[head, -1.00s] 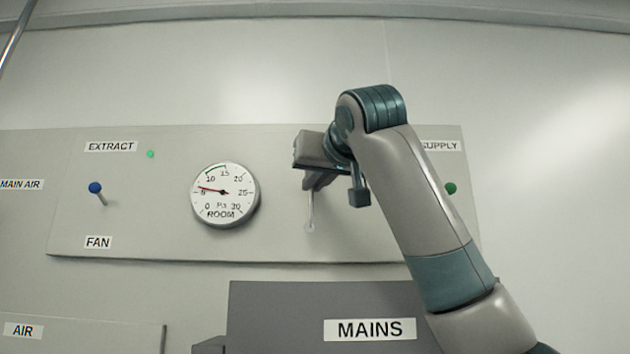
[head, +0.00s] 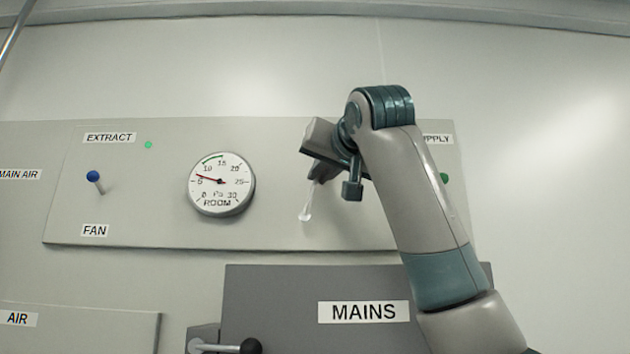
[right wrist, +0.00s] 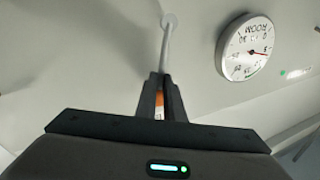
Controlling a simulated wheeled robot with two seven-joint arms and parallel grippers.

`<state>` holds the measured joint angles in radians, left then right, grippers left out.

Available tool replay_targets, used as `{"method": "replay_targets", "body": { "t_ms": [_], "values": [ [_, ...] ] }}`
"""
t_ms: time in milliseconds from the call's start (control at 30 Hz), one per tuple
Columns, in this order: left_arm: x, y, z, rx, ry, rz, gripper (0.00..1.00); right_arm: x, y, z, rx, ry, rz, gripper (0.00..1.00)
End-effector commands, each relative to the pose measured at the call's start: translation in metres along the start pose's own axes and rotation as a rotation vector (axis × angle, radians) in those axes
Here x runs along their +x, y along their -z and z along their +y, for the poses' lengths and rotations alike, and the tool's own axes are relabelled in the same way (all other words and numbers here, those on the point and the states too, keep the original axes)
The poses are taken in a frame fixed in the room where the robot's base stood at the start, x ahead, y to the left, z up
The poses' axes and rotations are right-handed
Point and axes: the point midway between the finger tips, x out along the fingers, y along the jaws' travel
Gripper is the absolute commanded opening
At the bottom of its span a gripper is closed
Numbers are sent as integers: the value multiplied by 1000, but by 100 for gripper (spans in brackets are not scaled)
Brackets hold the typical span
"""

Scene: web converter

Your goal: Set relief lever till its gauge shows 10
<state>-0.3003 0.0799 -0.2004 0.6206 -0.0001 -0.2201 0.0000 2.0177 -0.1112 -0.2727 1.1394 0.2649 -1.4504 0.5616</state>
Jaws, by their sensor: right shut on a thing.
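The relief lever (head: 308,207) is a thin pale rod on the wall panel, right of the gauge, tilted a little to the right. My right gripper (head: 318,176) is shut on its upper end and hides the knob. In the right wrist view the rod (right wrist: 166,48) runs from its round pivot into the closed fingers (right wrist: 160,88), with a bit of orange between them. The round white gauge (head: 221,199), marked ROOM, has its red needle between 5 and 10, nearer 5. It also shows in the right wrist view (right wrist: 243,48). My left gripper is not in view.
A blue-knobbed FAN lever (head: 94,178) and a green light (head: 148,145) are left of the gauge. A green knob (head: 444,178) sits behind my right forearm. Below is the dark MAINS box (head: 270,290) with a black-knobbed handle (head: 250,346).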

Motion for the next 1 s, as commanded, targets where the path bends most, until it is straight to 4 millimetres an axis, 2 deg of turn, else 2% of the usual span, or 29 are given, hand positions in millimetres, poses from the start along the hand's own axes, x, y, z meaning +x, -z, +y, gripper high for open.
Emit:
{"method": "replay_targets", "body": {
  "t_ms": [33,233,300,333,767,1000],
  "values": [
    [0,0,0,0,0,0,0,-2,5,0,4,1,11,0],
    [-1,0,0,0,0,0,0,-2,5,0,4,1,11,0],
    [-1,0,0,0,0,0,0,-2,5,0,4,1,11,20],
    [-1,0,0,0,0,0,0,-2,5,0,3,1,11,27],
    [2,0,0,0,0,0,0,-4,1,0,2,1,3,27],
    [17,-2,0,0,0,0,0,-26,-1,1,2,2,5,27]
  ]
}}
